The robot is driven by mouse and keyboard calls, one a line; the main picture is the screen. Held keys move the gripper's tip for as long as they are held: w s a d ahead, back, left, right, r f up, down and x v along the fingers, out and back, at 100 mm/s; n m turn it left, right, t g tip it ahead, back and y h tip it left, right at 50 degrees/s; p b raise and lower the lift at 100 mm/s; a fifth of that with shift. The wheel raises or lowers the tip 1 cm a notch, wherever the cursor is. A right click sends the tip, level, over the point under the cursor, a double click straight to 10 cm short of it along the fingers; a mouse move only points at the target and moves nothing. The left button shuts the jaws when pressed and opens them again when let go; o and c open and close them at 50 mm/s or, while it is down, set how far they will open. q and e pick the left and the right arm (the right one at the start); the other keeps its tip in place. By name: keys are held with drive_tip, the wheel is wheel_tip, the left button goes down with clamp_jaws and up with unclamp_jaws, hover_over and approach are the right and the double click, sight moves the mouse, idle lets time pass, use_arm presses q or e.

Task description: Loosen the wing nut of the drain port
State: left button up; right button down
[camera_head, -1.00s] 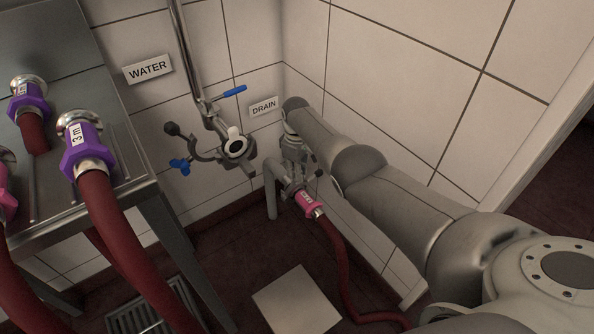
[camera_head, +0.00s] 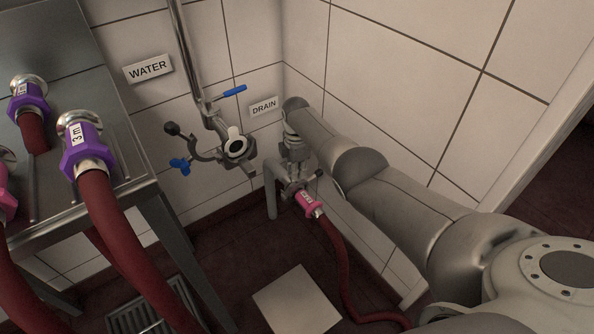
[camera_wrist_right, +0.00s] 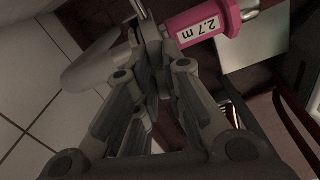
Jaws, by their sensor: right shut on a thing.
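The drain port is a grey pipe (camera_head: 270,190) rising from the floor by the wall, below the DRAIN sign (camera_head: 264,106). A pink hose coupling (camera_head: 308,203) sits at its mouth, with a dark red hose hanging from it. In the right wrist view the coupling (camera_wrist_right: 200,30) is labelled 2.7 m, and the pale pipe (camera_wrist_right: 95,62) is on its left. My right gripper (camera_head: 293,176) points down at the joint between pipe and coupling, its fingers (camera_wrist_right: 152,75) close together there. The wing nut is hidden between or behind the fingers. My left gripper is out of view.
The water outlet (camera_head: 236,148) with an open clamp and blue wing nut (camera_head: 180,166) is on the wall to the left. A steel table (camera_head: 130,165) with purple-ended hoses stands at left. The red hose (camera_head: 345,270) runs along the floor at right, beside a pale floor plate (camera_head: 297,300).

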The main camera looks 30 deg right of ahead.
drive_tip(key=shift+n, duration=1.2)
drive_tip(key=c, duration=1.5)
unclamp_jaws()
wheel_tip(320, 180, up, 12)
drive_tip(key=shift+a, duration=0.1)
